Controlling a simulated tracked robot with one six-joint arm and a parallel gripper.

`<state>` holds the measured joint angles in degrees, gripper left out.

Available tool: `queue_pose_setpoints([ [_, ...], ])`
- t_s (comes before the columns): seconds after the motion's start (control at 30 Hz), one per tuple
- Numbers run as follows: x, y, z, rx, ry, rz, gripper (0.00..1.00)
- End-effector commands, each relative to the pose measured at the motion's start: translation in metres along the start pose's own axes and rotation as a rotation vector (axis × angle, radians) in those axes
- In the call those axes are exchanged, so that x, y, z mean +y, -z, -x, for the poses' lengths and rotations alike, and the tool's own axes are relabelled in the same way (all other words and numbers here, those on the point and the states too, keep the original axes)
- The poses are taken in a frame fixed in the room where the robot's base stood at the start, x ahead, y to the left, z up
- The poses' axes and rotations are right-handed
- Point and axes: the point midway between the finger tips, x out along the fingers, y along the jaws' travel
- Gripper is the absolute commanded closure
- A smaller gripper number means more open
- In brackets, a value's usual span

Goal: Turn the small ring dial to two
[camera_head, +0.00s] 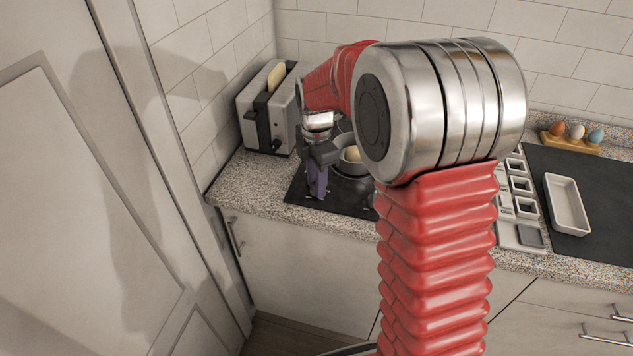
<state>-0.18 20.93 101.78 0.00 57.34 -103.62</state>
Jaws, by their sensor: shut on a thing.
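The black hob (298,196) is set in the speckled counter, with a small pot (350,165) holding something pale on it. My gripper (317,190) has a grey body and purple fingers and points down at the hob's front left part. Its fingers are close together, with their tips at the hob surface, shut on the small ring dial. The dial itself is hidden by the fingers at this size, so its mark and setting cannot be read. My red arm covers the right part of the hob.
A toaster (268,112) with bread stands at the back left by the wall. To the right are a pale tray with square compartments (520,205), a white dish (567,204) on a dark mat (610,205), and an egg holder (570,143). A tall door (80,200) stands at left.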

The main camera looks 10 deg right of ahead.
Motion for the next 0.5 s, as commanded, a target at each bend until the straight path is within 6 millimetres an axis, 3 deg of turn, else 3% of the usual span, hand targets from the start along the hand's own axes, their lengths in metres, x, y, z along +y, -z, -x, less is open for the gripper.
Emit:
queue_pose_setpoints([
  [0.5, 0.0010, -0.0004, 0.0008, -0.001, -0.004, -0.310, 0.95],
])
